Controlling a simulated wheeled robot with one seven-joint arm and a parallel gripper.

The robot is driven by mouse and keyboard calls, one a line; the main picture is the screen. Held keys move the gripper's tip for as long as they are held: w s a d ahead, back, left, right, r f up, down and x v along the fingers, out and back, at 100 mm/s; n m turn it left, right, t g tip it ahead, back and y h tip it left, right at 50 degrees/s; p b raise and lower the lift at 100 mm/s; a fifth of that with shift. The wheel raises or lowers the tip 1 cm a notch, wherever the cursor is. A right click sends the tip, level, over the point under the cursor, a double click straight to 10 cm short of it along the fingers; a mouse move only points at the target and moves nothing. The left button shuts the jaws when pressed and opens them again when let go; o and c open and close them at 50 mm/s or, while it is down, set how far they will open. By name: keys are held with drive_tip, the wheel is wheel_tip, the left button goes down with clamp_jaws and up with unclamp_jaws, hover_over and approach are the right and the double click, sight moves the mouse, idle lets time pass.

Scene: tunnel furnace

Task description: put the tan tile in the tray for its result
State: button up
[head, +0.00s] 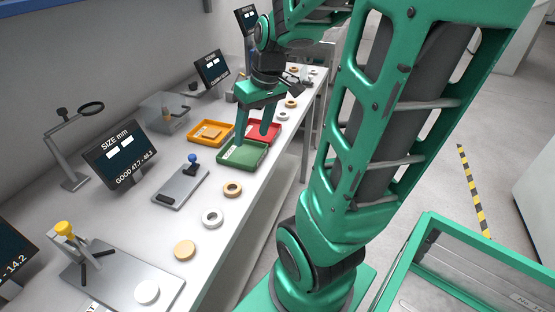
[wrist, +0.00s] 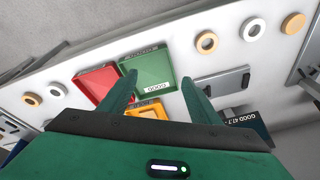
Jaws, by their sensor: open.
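A small tan piece that looks like the tile (head: 209,132) lies inside the orange tray (head: 197,141). The orange tray also shows in the wrist view (wrist: 160,107), partly hidden behind my gripper. The green tray (head: 233,163) stands in front of it, with a label reading GOOD in the wrist view (wrist: 168,67). The red tray (head: 274,127) is beside the green one. My gripper (head: 253,135) is open, pointing down over the trays, with nothing visible between its fingers. In the wrist view its fingertips (wrist: 159,78) straddle the near part of the green tray.
A magnifier stand (head: 70,150) stands behind.

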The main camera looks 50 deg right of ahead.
drive_tip(key=s+a+m+g, duration=0.1)
drive_tip(key=s+a+m, duration=0.1)
drive_tip(key=s, duration=0.5)
drive_tip(key=s+a+f+m+g, duration=0.1)
drive_tip(key=s+a+m, duration=0.1)
drive_tip(key=s, duration=0.5)
drive_tip(key=shift+s+f+m+g+h, duration=0.3)
drive_tip(key=shift+s+m+g, duration=0.1)
drive_tip(key=shift+m, duration=0.2)
drive_tip(key=shift+w, duration=0.1)
